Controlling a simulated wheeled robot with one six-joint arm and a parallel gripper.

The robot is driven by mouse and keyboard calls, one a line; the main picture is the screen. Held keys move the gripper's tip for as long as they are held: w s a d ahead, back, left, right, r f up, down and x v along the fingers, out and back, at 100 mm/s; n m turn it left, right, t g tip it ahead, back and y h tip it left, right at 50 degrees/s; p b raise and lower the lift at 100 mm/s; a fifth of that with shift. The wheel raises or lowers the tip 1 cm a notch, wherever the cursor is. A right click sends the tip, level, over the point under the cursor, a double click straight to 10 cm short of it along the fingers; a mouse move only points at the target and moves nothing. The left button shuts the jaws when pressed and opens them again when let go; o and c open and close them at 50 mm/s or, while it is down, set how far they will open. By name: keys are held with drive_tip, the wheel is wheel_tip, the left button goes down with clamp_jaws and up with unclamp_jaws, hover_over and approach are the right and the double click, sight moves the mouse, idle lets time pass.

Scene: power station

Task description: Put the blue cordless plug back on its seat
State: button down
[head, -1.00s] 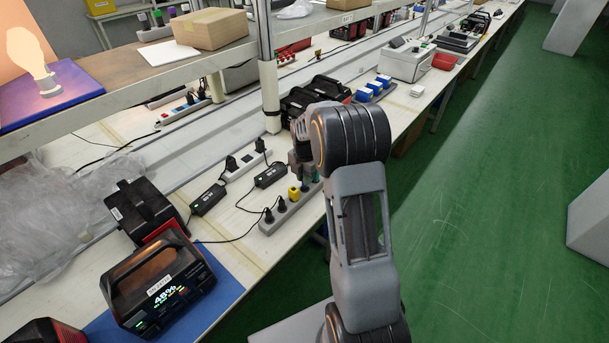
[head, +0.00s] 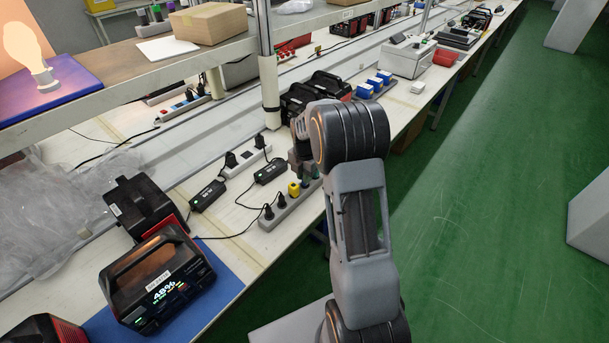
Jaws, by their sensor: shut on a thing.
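My gripper (head: 301,162) points down over the far end of the grey power strip (head: 268,222) on the bench. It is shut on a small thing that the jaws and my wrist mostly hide. I cannot make out a blue plug there, or whether the held thing touches the strip. A dark green plug (head: 304,183) shows just below the jaws, at the strip. A yellow plug (head: 294,189) stands in the strip beside it. Two black plugs (head: 275,206) stand nearer the strip's front end. The seat is not clearly seen.
Black adapters (head: 270,172) and a white strip (head: 246,161) lie behind the gripper. A power station (head: 160,280) stands on a blue mat at the front left. A shelf post (head: 268,90) rises behind. Blue-and-white blocks (head: 375,83) stand farther along. Green floor is free at the right.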

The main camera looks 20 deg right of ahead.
drive_tip(key=c, duration=1)
unclamp_jaws()
drive_tip(key=shift+c, duration=0.2)
